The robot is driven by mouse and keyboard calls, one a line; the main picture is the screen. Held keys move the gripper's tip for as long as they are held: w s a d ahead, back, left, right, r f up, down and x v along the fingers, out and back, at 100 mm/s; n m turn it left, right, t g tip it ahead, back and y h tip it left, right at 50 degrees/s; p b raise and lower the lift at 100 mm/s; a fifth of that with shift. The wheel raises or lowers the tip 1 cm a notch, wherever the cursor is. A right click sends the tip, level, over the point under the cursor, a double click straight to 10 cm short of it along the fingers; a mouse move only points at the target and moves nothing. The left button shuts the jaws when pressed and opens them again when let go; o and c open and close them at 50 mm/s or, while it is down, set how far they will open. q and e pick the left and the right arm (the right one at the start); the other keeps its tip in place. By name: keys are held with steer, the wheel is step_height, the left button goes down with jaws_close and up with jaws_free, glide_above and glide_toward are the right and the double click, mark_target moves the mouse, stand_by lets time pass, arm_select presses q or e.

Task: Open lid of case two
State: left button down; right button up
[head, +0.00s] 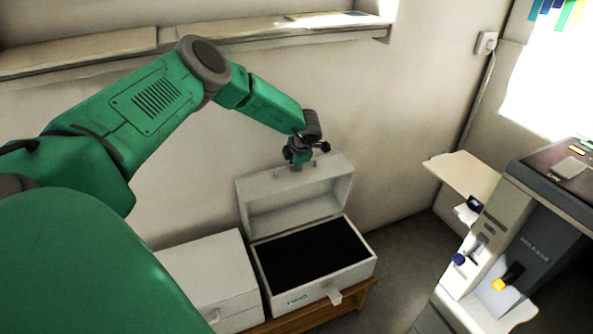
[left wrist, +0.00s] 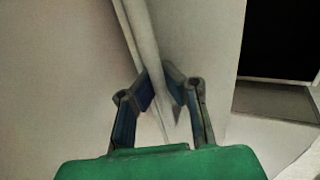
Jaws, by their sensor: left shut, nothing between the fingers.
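A white case (head: 301,296) with dark writing and a front latch stands on a wooden bench. Its lid (head: 293,203) is open, swung up toward the wall, and the inside is black. My left gripper (head: 294,163) is at the top edge of the raised lid. In the left wrist view, its fingers (left wrist: 167,100) are close together by the lid's pale edge (left wrist: 144,35); whether they touch it is unclear. It is shut with nothing held. My right gripper is not in view.
A second white case (head: 208,268), with its lid down, stands left of the open one, partly behind my green arm. A wall and ledge (head: 85,52) lie behind. A grey machine (head: 520,235) stands at right, with floor between.

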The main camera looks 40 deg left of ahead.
arm_select(q)
steer(key=shift+s+a+f, duration=0.1)
steer(key=shift+s+a, duration=0.05)
steer(key=shift+a, duration=0.05)
steer(key=c, duration=1.6)
jaws_free()
steer(key=shift+d, duration=0.1)
steer(key=shift+r, duration=0.25)
steer(key=shift+s+d+r, duration=0.1)
steer(key=shift+d+r, duration=0.15)
steer(key=shift+d, duration=0.05)
steer(key=s+d, duration=0.4)
steer(key=d, duration=0.7)
steer(key=shift+s, duration=0.2)
steer(key=shift+a, duration=0.1)
